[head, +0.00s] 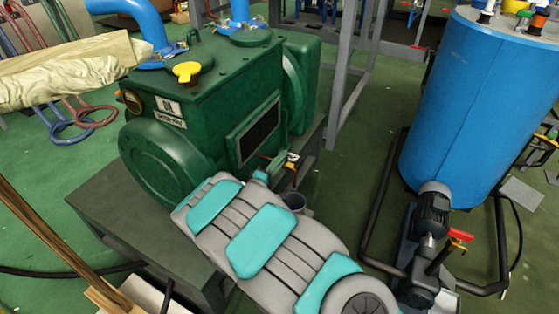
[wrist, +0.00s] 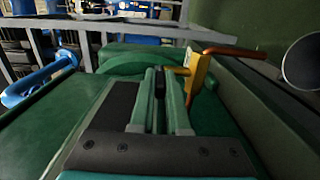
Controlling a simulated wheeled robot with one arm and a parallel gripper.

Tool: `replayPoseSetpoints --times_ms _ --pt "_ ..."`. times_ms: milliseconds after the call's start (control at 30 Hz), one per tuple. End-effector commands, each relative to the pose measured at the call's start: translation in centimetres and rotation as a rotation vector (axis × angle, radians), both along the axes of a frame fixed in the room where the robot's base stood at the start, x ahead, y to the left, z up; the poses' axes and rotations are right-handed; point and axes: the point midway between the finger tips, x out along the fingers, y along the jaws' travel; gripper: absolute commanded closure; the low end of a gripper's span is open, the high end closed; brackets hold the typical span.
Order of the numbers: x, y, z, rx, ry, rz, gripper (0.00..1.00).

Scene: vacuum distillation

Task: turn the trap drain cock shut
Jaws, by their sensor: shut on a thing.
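The trap drain cock is a small yellow-orange fitting (wrist: 198,74) with a copper-coloured bar running right from its top in the wrist view. In the head view, its orange and white parts (head: 291,161) show low beside the green pump housing. My gripper (wrist: 163,72) reaches to the cock from the near side. Its two long green-grey fingers are close together, with the tips at a short orange stub on the cock's left. They are shut on the cock there, though the exact contact is hard to see. In the head view my arm hides most of the gripper.
The green pump (head: 205,110) stands on a dark bench (head: 95,200) at the left. A grey cup (head: 295,201) is just below the cock. A tall blue tank (head: 480,100) with black pipes and a small motor pump (head: 432,210) stands right. Green floor lies between.

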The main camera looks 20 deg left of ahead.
Motion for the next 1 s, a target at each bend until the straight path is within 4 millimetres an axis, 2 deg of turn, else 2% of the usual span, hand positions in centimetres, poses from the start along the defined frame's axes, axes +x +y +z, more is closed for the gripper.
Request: replayPoseSetpoints --times_ms 67,100,333,667,767,1000 --pt "0.0 0.1 0.0 0.001 0.000 0.003 1.00" --pt "0.0 0.1 0.0 0.001 0.000 0.003 0.83" --pt "0.0 0.1 0.0 0.001 0.000 0.002 0.57" --pt "-0.3 0.1 0.1 0.000 -0.001 0.003 0.56" --pt "-1.2 0.2 0.1 -0.001 -0.001 0.003 0.56" --pt "-4.6 0.6 0.0 -0.001 0.000 0.005 0.56"
